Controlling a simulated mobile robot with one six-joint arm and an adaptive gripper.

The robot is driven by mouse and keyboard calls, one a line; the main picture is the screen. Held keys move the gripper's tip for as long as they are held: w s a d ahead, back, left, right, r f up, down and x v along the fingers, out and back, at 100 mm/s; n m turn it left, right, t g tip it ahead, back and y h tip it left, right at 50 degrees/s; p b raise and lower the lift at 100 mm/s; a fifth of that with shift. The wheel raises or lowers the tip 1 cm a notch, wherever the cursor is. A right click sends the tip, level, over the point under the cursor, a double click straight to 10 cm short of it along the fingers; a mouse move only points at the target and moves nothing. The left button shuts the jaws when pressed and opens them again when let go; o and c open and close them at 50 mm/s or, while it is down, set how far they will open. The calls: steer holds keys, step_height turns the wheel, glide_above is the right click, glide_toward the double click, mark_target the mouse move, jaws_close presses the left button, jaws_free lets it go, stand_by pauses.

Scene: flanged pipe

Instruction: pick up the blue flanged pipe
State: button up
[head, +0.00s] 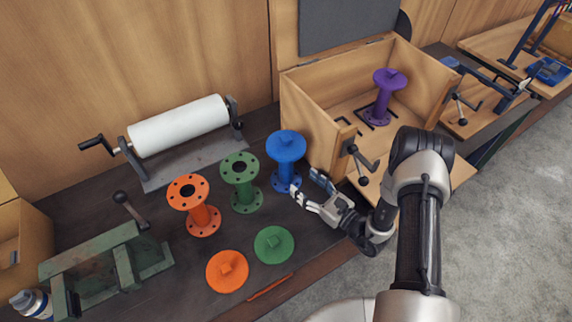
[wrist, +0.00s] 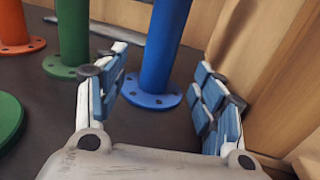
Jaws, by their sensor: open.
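The blue flanged pipe (head: 286,158) stands upright on the dark bench, with a blue cap with a square knob on its top flange. In the wrist view its shaft and round bottom flange (wrist: 152,92) show ahead between the fingers; its top is out of that view. My gripper (head: 308,188) is open and low at the pipe's right side in the head view. In the wrist view my gripper (wrist: 165,95) has its two fingers spread, one to each side of the pipe, with a gap on the right. I cannot tell whether a finger touches it.
The green flanged pipe (head: 241,182) stands close left of the blue one, the orange pipe (head: 197,205) further left. Green (head: 274,245) and orange (head: 227,271) caps lie in front. A wooden box (head: 310,130) with a purple pipe (head: 382,98) stands close on the right.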

mark_target(291, 171)
steer(key=b+x, duration=0.1)
steer(key=x, duration=0.8)
steer(key=shift+w+a, duration=0.3)
steer(key=shift+r, duration=0.1)
steer(key=shift+c, duration=0.4)
jaws_close()
